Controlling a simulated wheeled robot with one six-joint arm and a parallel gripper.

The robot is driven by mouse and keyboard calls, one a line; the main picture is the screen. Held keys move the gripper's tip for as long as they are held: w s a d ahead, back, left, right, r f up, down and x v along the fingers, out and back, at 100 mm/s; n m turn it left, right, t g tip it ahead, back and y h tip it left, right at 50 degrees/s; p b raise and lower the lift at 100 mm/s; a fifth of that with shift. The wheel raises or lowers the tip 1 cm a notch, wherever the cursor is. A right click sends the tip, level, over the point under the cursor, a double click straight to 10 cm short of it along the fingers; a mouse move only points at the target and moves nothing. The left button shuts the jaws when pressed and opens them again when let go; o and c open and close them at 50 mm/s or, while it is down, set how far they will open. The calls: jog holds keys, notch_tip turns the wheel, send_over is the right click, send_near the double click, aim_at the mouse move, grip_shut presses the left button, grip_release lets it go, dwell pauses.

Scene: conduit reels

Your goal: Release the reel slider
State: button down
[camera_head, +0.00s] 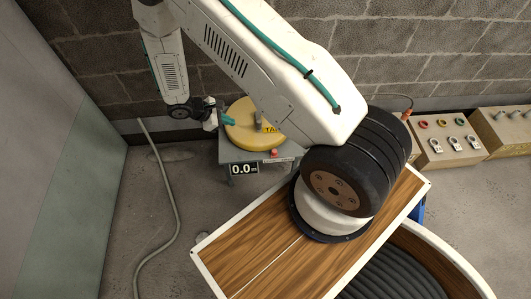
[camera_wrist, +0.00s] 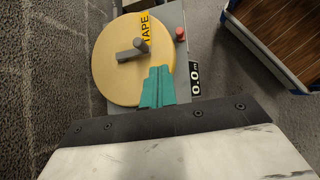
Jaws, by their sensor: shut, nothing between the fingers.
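A yellow disc-shaped reel (camera_head: 248,124) marked "TAPE" lies on a grey stand (camera_head: 240,155) in the head view. It also shows in the wrist view (camera_wrist: 115,78), with a grey peg-like handle (camera_wrist: 134,50) standing on its face. I cannot tell for sure which part is the slider. My gripper (camera_head: 228,118) is at the left side of the reel in the head view. In the wrist view its teal fingers (camera_wrist: 156,86) are together and empty, over the reel's lower right edge and apart from the grey handle. My arm hides part of the reel in the head view.
The stand carries a red button (camera_head: 274,152) and a display (camera_head: 244,169) reading "0.0 m". A pale hose (camera_head: 162,190) lies on the floor at left. Boxes with connectors (camera_head: 447,153) stand along the right wall. A round container (camera_head: 441,252) of black conduit stands at lower right.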

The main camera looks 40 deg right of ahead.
jog(key=s+f+n, duration=0.1)
jog(key=s+f, duration=0.1)
jog(key=f, duration=0.6)
jog(key=s+f+n, duration=0.2)
jog(key=s+f, duration=0.1)
jog(key=f, duration=0.4)
jog(key=shift+s+f+h, duration=0.25)
jog(key=shift+f+h, duration=0.05)
jog(key=shift+f, duration=0.05)
jog(key=shift+d, duration=0.15)
send_near(272, 154)
notch_tip(272, 154, down, 4)
jog(key=shift+d+f, duration=0.15)
jog(key=shift+s+d, duration=0.25)
jog(key=shift+d, duration=1)
jog(key=shift+s+d, duration=0.2)
jog(key=shift+d, duration=0.4)
